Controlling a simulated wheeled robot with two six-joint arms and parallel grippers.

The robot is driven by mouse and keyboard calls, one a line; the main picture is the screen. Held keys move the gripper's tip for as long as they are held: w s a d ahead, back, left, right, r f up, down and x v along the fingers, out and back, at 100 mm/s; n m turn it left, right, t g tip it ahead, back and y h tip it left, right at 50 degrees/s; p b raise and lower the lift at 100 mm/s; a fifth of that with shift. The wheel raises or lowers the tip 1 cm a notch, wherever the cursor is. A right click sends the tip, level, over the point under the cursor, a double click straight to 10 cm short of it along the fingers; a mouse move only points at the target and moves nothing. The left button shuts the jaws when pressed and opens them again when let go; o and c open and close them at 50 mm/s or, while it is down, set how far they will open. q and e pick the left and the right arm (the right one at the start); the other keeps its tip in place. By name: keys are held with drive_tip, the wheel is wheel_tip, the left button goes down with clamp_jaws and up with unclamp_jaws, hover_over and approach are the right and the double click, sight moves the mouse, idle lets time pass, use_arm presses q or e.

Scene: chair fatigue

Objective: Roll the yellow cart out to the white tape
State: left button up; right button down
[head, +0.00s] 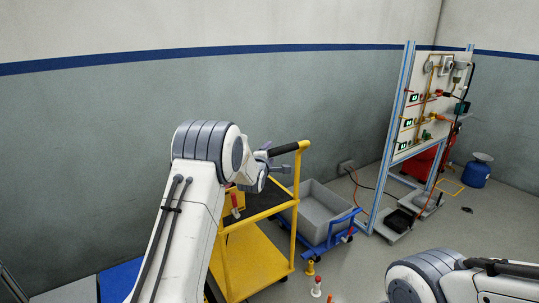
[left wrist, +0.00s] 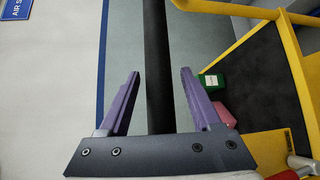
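The yellow cart (head: 254,262) stands left of centre in the head view, partly hidden behind my left arm. It has a dark upper deck and a yellow lower deck. Its black handle grip (head: 285,150) sticks out at the top. My left gripper (head: 270,160) is at this handle. In the left wrist view the purple fingers are open, one on each side of the black handle bar (left wrist: 156,45), with a gap on both sides. I cannot tell how deep the bar sits between them. My right gripper is out of view; only its arm shows. I see no white tape.
A grey bin (head: 322,208) on a blue dolly (head: 335,240) stands close to the cart's right. A red-and-white post (head: 316,287) and a yellow post (head: 310,268) are in front. A framed panel (head: 425,105) stands at right. Green (left wrist: 211,81) and pink items lie on the deck.

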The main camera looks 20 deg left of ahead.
use_arm(q)
clamp_jaws()
idle(1.1)
